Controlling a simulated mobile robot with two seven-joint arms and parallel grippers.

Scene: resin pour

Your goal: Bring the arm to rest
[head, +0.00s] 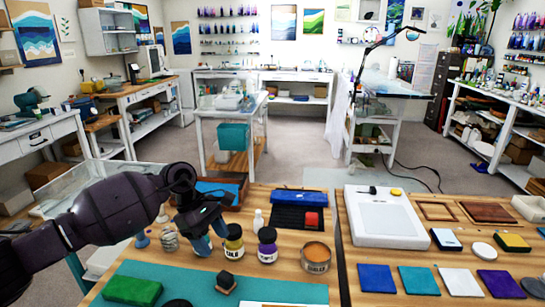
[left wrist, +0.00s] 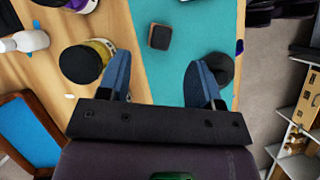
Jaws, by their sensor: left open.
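My left arm reaches in from the left in the head view. My left gripper (head: 210,244) points down over the near left of the wooden table (head: 345,235), beside a yellow-labelled jar with a dark lid (head: 234,248). In the left wrist view, the gripper (left wrist: 160,68) has its two blue fingers spread apart, with nothing between them. The jar's black lid (left wrist: 80,64) lies just left of the left finger, and a small dark block (left wrist: 160,37) lies beyond the fingertips. My right gripper is not in view.
A purple-labelled jar (head: 267,252) and a tin (head: 316,260) stand right of the gripper. A teal mat (head: 195,280) carries a dark block (head: 226,281) and a green block (head: 132,291). A white flat device (head: 385,216) and several coloured tiles fill the right side.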

